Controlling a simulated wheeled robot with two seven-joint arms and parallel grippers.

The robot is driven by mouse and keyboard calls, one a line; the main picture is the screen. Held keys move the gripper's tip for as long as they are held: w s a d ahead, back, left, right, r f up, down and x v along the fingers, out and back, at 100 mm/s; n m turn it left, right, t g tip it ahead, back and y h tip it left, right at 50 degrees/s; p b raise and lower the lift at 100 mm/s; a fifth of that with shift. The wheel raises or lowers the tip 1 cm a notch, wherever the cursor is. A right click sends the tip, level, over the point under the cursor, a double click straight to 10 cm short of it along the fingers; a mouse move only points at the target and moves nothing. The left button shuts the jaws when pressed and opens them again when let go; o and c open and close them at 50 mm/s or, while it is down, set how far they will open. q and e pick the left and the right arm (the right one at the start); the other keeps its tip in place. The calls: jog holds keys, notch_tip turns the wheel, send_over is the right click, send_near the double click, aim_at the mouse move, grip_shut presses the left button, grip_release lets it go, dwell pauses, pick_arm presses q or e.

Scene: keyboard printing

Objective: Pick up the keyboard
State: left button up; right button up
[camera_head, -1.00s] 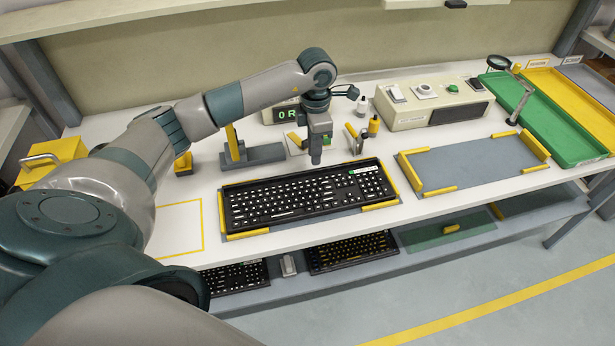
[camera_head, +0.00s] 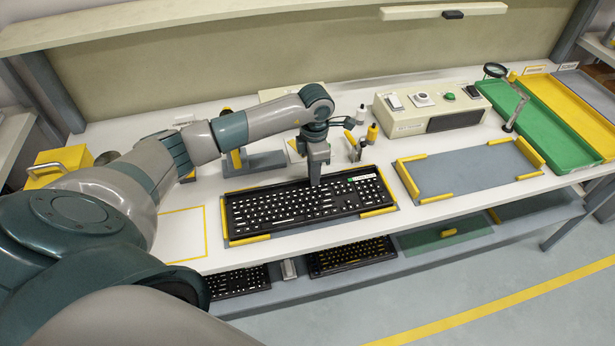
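My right gripper is not in view.
An empty grey pad with yellow corner stops (camera_head: 470,168) lies to the right. A control box (camera_head: 430,108) stands behind it. Green tray (camera_head: 545,125) and yellow tray (camera_head: 575,110) sit at far right. More keyboards (camera_head: 350,254) rest on the lower shelf.

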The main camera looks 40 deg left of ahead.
pick_arm(q)
grip_shut()
jog(key=shift+r, duration=0.1)
dwell(1.3)
